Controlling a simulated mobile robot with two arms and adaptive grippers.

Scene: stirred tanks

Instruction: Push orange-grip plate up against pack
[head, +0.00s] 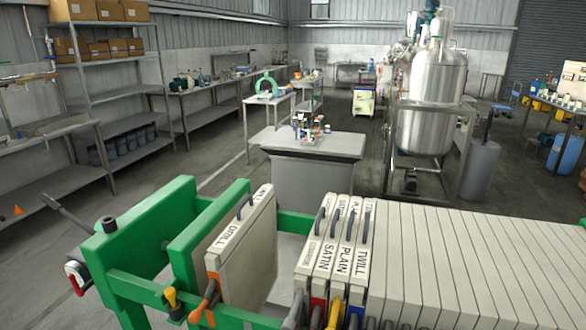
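The orange-grip plate (245,260) is a pale, thick filter plate that stands upright on the green press frame (140,285). Its top edge carries a label that seems to read DRILL and a dark handle, and an orange grip sticks out at its near lower corner. The pack (460,265) is a row of pale plates at the right, close together. Its leftmost plates carry labels such as SATIN, PLAIN and TWILL, with grey, red, yellow and blue grips. A clear gap separates the orange-grip plate from the pack. Neither of my grippers is in view.
Green upright plates (215,215) stand left of the orange-grip plate. A yellow knob (170,297) sits on the near rail. A grey table (315,145) with small items stands behind the press. A steel tank (430,105) stands at the back right, shelving (110,90) at the left.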

